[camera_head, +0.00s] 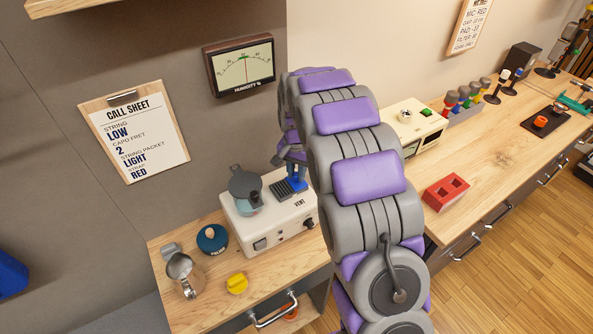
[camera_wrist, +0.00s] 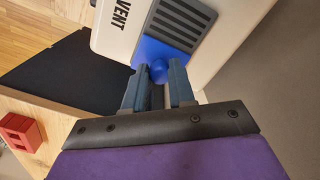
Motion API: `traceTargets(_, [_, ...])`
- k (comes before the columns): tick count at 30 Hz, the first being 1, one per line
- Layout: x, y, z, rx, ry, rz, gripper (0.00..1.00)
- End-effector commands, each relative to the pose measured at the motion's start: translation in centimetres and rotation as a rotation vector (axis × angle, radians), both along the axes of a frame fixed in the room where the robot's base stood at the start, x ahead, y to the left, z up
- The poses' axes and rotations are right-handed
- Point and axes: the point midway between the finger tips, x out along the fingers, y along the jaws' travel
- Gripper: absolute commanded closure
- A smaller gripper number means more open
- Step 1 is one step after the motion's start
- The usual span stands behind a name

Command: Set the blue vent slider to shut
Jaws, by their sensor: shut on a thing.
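The white vent unit (camera_head: 262,226) stands on the wooden bench, with a dark slatted grille (camera_wrist: 178,22) and the word VENT on its top. The blue vent slider (camera_wrist: 158,70) has a round knob and lies by the end of the grille, with a flat blue surface beside it; the slats are visible. My gripper (camera_wrist: 160,78) is shut on the knob, one blue-grey finger on each side, and partly hides it. In the head view my gripper (camera_head: 294,168) comes down over the unit's right rear, and the slider's exact position is hard to tell there.
A red block (camera_head: 446,192) lies on the right bench.

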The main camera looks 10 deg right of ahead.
Motion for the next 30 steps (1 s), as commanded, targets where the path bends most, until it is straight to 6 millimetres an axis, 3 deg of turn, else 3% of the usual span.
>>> traceTargets(14, [0.1, 0.2, 0.1, -0.001, -0.004, 0.001, 1.00])
traceTargets(24, [-1.4, 4.9, 0.4, 0.001, -0.004, 0.003, 1.00])
traceTargets(30, [-1.5, 5.3, 0.1, 0.002, -0.005, 0.000, 1.00])
